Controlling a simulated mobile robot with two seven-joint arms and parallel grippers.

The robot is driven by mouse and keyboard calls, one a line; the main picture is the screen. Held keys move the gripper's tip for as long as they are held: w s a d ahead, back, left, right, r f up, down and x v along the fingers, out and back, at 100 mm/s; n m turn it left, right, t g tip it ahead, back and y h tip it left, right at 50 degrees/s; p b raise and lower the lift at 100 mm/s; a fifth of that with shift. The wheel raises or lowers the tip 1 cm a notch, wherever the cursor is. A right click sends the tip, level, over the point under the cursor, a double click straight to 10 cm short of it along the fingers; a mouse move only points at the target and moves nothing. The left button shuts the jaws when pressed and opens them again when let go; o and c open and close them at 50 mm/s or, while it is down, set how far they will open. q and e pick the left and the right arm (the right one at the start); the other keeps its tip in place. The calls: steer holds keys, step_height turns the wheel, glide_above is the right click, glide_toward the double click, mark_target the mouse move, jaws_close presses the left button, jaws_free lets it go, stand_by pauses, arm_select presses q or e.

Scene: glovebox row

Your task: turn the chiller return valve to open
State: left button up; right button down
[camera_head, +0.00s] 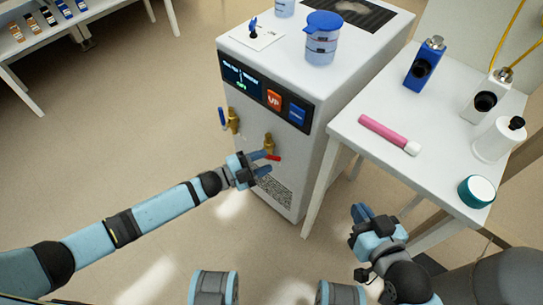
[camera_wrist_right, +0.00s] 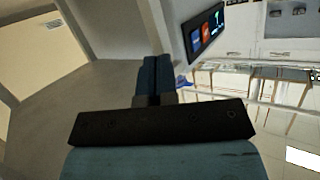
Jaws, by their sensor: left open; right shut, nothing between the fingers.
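The white chiller (camera_head: 312,165) stands in the middle of the head view. Its front has two brass valves: one with a blue handle (camera_head: 222,117), and one to its right with a red handle (camera_head: 273,157). I cannot tell from any label which is the return valve. My left gripper (camera_head: 263,162) is open at the red-handled valve, with the red handle's tip showing between its fingers. Contact is unclear, and the fingers hide part of the handle. My right gripper (camera_head: 362,213) is shut and empty, away from the chiller's front; its fingers (camera_wrist_right: 154,78) show in the right wrist view.
A blue-lidded container (camera_head: 321,45) stands on the chiller. The white table (camera_head: 362,112) at right holds a pink tube (camera_head: 385,132), a blue block (camera_head: 424,67), a white bottle (camera_head: 497,140) and a teal-rimmed jar (camera_head: 477,191). The floor left of the chiller is clear.

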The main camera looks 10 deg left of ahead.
arm_select(q)
steer(key=p+v, duration=0.1)
steer(key=v, duration=0.9)
steer(key=shift+s+a, duration=0.15)
steer(key=shift+a, duration=0.05)
arm_select(e)
steer(key=shift+s+d+f+g+h, duration=0.25)
steer(key=shift+s+d+f+g, duration=0.1)
steer(key=shift+f, duration=0.3)
steer(key=shift+s+d+f+g+h, duration=0.25)
steer(key=shift+s+d+f+g, duration=0.1)
steer(key=shift+f, duration=0.25)
